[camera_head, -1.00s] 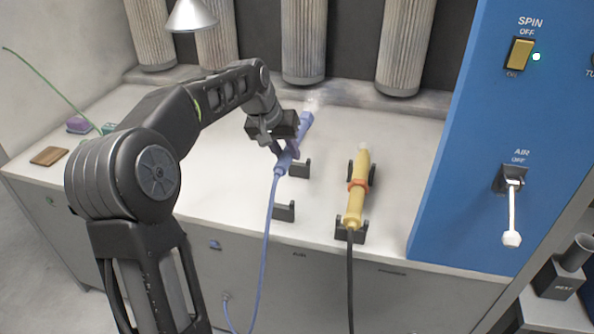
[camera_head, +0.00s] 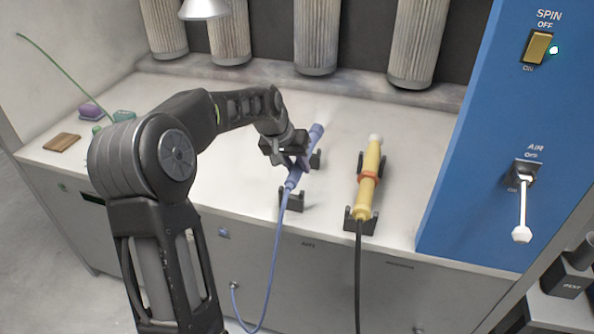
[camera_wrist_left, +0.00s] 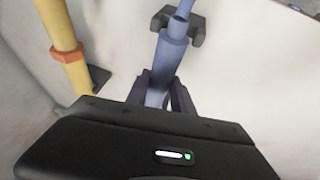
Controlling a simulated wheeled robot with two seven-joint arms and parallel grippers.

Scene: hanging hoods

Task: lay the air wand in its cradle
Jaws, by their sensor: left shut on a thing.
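The blue air wand (camera_head: 304,160), with a blue hose from its near end, lies lengthwise over its black cradle. The cradle has a near bracket (camera_head: 291,201) and a far bracket (camera_head: 316,160). My left gripper (camera_head: 293,158) is shut on the wand's middle, between the brackets; its body hides part of the wand. In the left wrist view the wand (camera_wrist_left: 172,50) runs up from between my fingers (camera_wrist_left: 166,92), across a bracket (camera_wrist_left: 196,28). I cannot tell whether the wand touches the brackets. My right gripper is out of view.
A yellow wand (camera_head: 370,172) with an orange ring rests in a similar cradle to the right, close by. A blue panel (camera_head: 480,120) with switches stands further right. Filter columns (camera_head: 318,38) hang behind.

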